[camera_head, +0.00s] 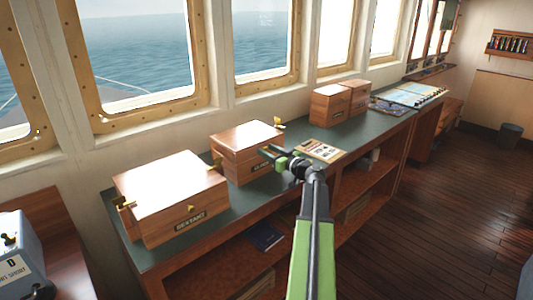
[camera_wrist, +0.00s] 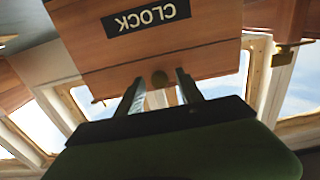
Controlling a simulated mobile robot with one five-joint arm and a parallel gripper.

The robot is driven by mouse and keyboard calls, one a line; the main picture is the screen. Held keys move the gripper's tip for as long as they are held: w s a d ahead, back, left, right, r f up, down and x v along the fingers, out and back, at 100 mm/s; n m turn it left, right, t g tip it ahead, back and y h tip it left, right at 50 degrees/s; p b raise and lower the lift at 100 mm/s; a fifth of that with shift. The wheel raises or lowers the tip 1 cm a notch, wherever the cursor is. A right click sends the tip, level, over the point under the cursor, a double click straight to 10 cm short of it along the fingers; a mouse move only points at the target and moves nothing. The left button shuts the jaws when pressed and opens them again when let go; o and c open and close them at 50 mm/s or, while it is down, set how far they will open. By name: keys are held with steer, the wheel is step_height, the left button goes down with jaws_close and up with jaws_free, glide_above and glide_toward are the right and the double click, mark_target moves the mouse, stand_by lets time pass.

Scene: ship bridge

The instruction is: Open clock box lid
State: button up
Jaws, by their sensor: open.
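The clock box (camera_head: 233,166) is a wooden box on the green counter, with its lid (camera_head: 246,136) down. My gripper (camera_head: 268,153) is at the front right of this box in the head view.
A larger SEXTANT box (camera_head: 170,195) stands to the left on the green counter (camera_head: 225,212). Two smaller wooden boxes (camera_head: 328,105) stand further back. A clipboard (camera_head: 320,150) lies right of my gripper. Windows line the wall behind.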

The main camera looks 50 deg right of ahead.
jaws_close()
stand_by(1.4)
